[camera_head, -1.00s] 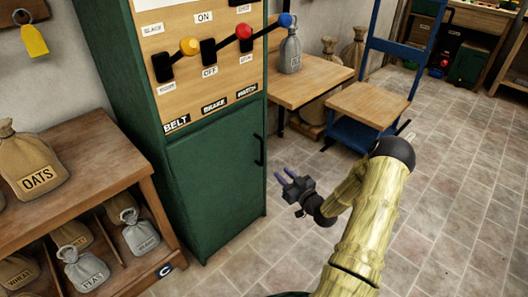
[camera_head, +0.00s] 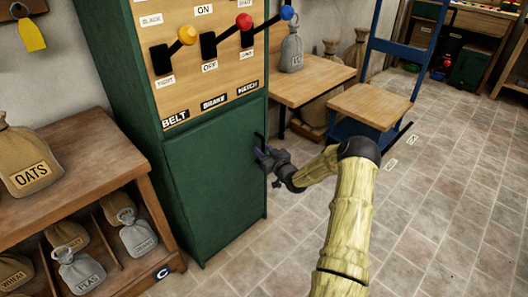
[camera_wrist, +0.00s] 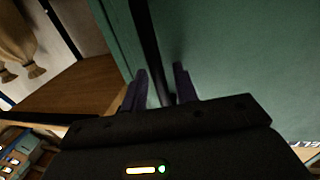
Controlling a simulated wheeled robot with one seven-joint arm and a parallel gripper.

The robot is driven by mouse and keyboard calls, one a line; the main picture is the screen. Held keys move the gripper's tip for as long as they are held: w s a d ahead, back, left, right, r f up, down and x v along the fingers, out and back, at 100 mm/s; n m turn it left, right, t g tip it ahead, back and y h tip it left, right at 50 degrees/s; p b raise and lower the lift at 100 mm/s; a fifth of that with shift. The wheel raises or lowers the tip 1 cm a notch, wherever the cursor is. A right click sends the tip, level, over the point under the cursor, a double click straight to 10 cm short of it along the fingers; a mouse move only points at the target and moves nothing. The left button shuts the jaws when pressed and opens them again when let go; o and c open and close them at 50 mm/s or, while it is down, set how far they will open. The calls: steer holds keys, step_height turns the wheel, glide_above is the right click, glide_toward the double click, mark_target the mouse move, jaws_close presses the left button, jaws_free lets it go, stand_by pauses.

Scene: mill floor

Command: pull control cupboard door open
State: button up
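The green control cupboard has a flat lower door (camera_head: 210,180), which appears shut in its frame. Its dark vertical bar handle (camera_wrist: 149,40) is near the door's right edge; in the head view my gripper partly hides it. My gripper (camera_head: 262,154) is at the handle. In the wrist view my gripper (camera_wrist: 160,78) has its two fingers apart, one on each side of the handle bar. A gap shows between the bar and the right finger; I cannot tell whether the left finger touches the bar.
Levers with yellow, red and blue knobs (camera_head: 243,21) stick out above the door. A wooden shelf (camera_head: 85,150) with sacks stands left of the cupboard. A wooden table (camera_head: 300,84) and blue-framed stand (camera_head: 368,106) are at right. The tiled floor (camera_head: 440,220) before the cupboard is clear.

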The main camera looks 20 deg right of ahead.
steer(key=shift+w, duration=0.2)
steer(key=shift+a, duration=0.1)
jaws_close()
steer(key=shift+s, duration=0.15)
